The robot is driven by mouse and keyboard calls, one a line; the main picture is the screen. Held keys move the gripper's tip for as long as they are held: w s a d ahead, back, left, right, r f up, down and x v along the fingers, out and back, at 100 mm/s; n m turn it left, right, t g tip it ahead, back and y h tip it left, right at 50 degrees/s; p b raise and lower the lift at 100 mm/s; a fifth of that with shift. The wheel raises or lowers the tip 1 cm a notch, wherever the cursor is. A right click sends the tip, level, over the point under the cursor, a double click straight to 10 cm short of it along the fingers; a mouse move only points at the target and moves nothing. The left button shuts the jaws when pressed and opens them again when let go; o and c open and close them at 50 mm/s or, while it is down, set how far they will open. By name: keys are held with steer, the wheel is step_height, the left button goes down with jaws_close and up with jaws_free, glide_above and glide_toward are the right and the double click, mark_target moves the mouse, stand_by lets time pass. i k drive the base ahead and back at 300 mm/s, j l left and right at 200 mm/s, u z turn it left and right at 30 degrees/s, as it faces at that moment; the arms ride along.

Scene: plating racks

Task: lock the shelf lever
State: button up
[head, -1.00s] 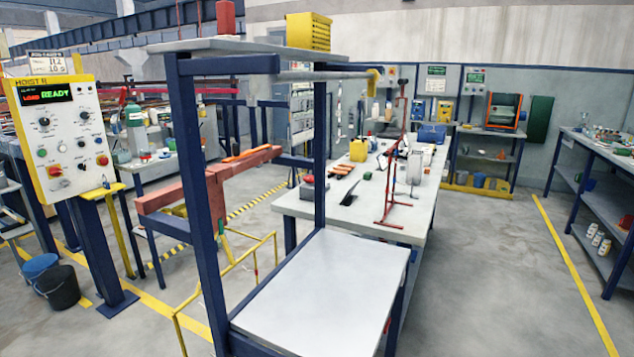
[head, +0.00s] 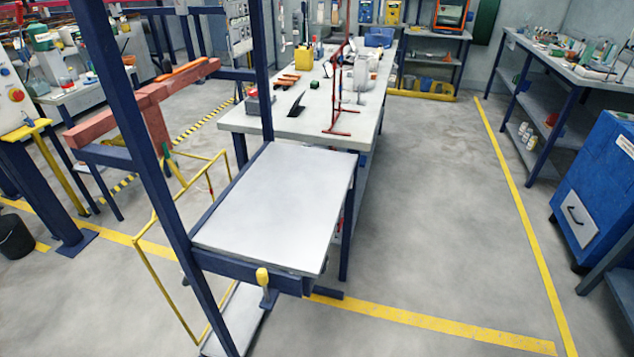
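A small lever with a yellow grip (head: 263,278) stands at the front edge of the blue-framed rack, just below the grey shelf (head: 277,205). Its grip points up, and its dark lower part sits against the blue front rail (head: 228,264). Whether it is latched cannot be told from here. My gripper is not in view.
A long workbench (head: 234,118) with bottles, tools and a red stand (head: 337,105) is behind the shelf. A blue cabinet (head: 600,190) is at the right. A black bucket (head: 14,237) is at far left. Open floor lies right of the rack.

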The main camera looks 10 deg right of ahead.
mark_target(262, 273)
steer(key=j+u, duration=0.3)
steer(key=u, duration=0.15)
steer(key=j+u, duration=0.4)
steer(key=k+l, duration=0.05)
steer(key=l, duration=0.05)
